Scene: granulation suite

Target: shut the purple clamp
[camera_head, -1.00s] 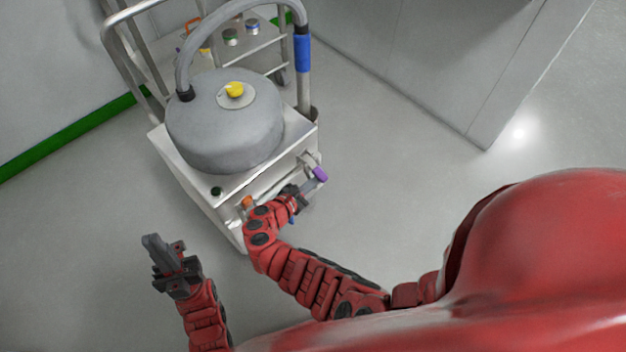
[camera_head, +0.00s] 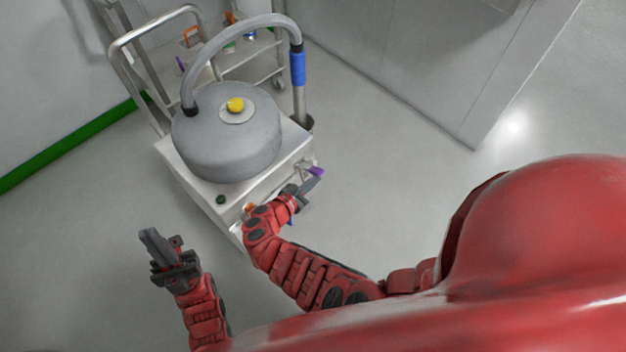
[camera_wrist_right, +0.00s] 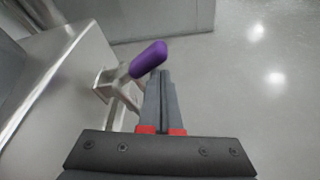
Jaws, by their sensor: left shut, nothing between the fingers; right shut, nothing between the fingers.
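The purple clamp (camera_head: 316,171) sits on the right-hand end of the front side of the wheeled vessel cart. In the right wrist view its purple handle (camera_wrist_right: 148,59) tilts up to the right, on a metal bracket (camera_wrist_right: 113,82). My right gripper (camera_head: 314,184) is shut and empty, its fingertips close beside the purple handle; in the right wrist view the fingertips (camera_wrist_right: 161,74) are just under the handle's right end. I cannot tell whether they touch. My left gripper (camera_head: 147,236) is shut and empty, held over the floor left of the cart.
The cart (camera_head: 191,182) carries a grey round vessel (camera_head: 227,146) with a yellow knob and a hose. An orange part (camera_head: 249,207) shows on the cart's front, beside my right arm. A shelf trolley (camera_head: 250,57) stands behind. Floor to the right is clear.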

